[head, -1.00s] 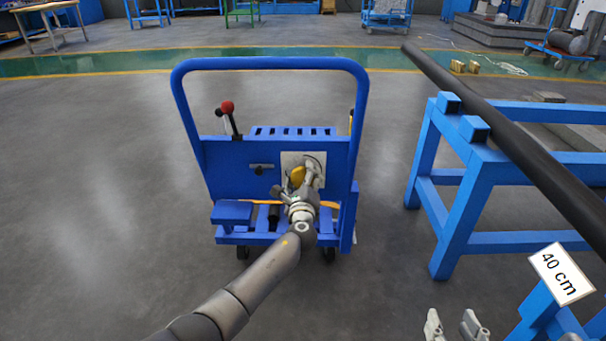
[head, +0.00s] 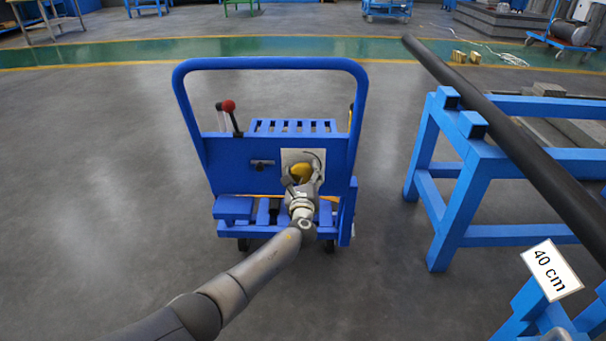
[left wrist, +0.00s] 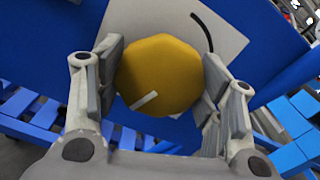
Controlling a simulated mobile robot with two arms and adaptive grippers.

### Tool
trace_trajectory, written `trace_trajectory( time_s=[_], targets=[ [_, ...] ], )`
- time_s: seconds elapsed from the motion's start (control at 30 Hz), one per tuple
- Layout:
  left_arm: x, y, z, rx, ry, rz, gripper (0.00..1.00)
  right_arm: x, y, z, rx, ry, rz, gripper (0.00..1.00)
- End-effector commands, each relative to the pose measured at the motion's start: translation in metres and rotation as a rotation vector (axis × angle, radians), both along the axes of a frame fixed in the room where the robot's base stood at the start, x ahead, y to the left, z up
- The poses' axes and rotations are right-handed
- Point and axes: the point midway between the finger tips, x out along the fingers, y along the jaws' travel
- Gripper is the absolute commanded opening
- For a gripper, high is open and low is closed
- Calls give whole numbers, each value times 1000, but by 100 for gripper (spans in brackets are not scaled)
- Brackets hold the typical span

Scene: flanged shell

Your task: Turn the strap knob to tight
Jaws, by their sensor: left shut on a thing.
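The strap knob (left wrist: 160,72) is yellow and many-sided, with a white pointer line near its lower left edge in the left wrist view. It sits on a pale plate (left wrist: 228,32) with a black curved mark to the upper right. The knob also shows in the head view (head: 301,172) on the back panel of the blue cart (head: 226,160). My left gripper (left wrist: 162,85) is shut on the knob, one finger on each side. In the head view my left gripper (head: 302,183) hides the knob's lower part.
A red-tipped lever (head: 229,106) stands on the cart's left side, below the tall blue handle (head: 270,64). A blue stand (head: 465,195) with a long dark bar (head: 500,130) is at the right. Open floor lies left of the cart.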

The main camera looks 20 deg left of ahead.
Motion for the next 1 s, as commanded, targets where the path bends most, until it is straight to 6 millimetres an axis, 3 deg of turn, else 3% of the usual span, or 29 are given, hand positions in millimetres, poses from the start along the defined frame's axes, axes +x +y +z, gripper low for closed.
trace_trajectory(
  time_s=[0.27,0.3,0.43,0.83,1.0],
  targets=[
    [0,-1,-2,-1,2,-2,38,0,0,0,0,0,0,46],
    [0,-1,-2,-1,2,-2,66,0,0,0,0,0,0,46],
    [0,-1,-1,0,2,-2,83,0,0,0,-1,-1,-1,46],
    [-1,-1,-1,-1,1,0,84,0,0,-1,1,0,1,46],
    [-11,-3,-1,-2,0,0,84,0,0,0,1,0,1,46]
  ],
)
